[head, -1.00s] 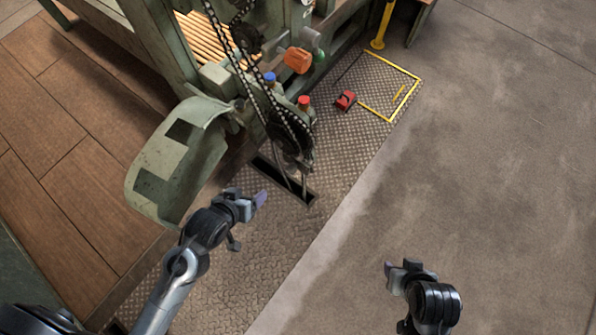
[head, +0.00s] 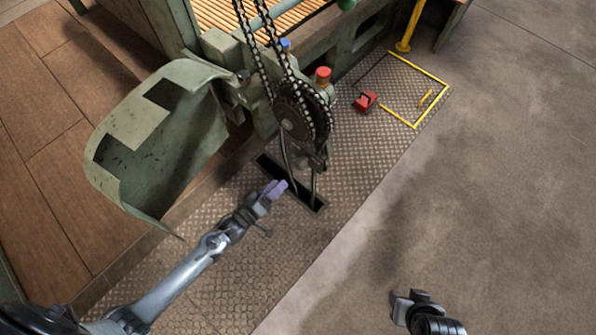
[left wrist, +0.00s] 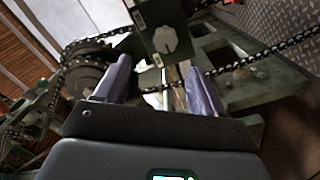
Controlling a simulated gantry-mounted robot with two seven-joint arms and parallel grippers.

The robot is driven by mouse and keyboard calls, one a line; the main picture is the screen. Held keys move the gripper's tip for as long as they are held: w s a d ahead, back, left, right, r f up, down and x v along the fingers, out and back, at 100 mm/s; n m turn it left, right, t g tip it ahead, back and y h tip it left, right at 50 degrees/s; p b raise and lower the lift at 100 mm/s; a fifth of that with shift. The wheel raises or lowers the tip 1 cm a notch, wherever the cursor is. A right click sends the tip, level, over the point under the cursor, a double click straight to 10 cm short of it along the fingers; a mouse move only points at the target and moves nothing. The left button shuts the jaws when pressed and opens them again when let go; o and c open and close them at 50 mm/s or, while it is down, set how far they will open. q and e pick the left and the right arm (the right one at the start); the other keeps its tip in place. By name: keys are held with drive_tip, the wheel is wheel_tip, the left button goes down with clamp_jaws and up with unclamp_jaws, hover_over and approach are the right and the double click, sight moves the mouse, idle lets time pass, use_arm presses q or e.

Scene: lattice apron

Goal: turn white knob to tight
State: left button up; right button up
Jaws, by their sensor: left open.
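The white knob (left wrist: 165,38) shows in the left wrist view, on a dark green plate with small label marks beside it. I cannot make it out in the head view. My left gripper (left wrist: 160,82) is open, with its two purple-grey fingers pointing towards the plate. The knob appears beyond the fingertips, roughly in line with the gap, and nothing is held. In the head view the left gripper (head: 274,188) is in front of the green machine's chain drive. My right gripper (head: 404,300) is low in the head view, apart from the machine; its jaws are unclear.
A hanging chain (head: 262,70) runs round a dark sprocket (head: 290,122) near my left gripper. A curved green guard (head: 165,150) stands to its left. A floor slot (head: 310,198) lies below. A red block (head: 366,101) sits on the tread plate. The concrete at right is clear.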

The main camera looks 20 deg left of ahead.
sight(297, 166)
use_arm(q)
drive_tip(key=b+x, duration=0.1)
drive_tip(key=x, duration=0.2)
drive_tip(key=b+x, duration=0.2)
drive_tip(key=x, duration=0.1)
drive_tip(key=f+b+x, duration=0.1)
drive_tip(key=b+x, duration=0.1)
drive_tip(key=x, duration=0.2)
drive_tip(key=shift+w+a, duration=0.1)
drive_tip(key=shift+w+d, duration=0.25)
drive_tip(key=shift+w, duration=0.35)
drive_tip(key=c, duration=1)
drive_tip(key=shift+r, duration=0.1)
